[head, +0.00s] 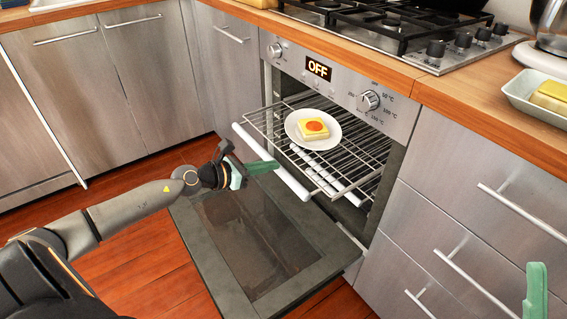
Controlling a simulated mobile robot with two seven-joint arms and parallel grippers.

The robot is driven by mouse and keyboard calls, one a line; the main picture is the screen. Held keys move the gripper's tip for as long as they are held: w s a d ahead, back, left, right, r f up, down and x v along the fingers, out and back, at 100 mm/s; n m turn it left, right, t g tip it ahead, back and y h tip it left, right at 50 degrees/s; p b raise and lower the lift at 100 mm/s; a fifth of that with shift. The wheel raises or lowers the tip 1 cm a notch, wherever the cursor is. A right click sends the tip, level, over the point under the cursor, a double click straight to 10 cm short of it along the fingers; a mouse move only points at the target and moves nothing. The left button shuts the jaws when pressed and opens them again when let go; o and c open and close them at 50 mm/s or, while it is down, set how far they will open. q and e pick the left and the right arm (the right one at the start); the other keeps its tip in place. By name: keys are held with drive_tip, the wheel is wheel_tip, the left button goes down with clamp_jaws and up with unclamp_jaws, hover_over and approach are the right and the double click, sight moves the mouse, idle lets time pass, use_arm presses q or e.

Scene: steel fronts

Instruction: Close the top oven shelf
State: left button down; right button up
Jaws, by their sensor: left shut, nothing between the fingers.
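The top oven shelf (345,166) is a wire rack with a white front bar (295,184). It is slid out of the oven (336,75) above the lowered oven door (300,284). A white plate (327,143) with a square yellow food piece with a red round top (313,129) sits on the rack. Only a green finger of my right gripper (536,292) shows at the lower right edge.
A gas hob (400,30) is on the counter above the oven. Steel drawers (480,225) stand to the right and steel cabinets (100,90) to the left. A tray (520,92) with yellow food is on the right counter. Wooden floor (150,270) left of the door is clear.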

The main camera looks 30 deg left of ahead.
sight(298, 161)
use_arm(q)
drive_tip(key=shift+b+x, duration=0.35)
drive_tip(key=shift+x, duration=2.2)
use_arm(e)
drive_tip(key=shift+f, duration=0.4)
use_arm(q)
drive_tip(key=shift+w, duration=0.1)
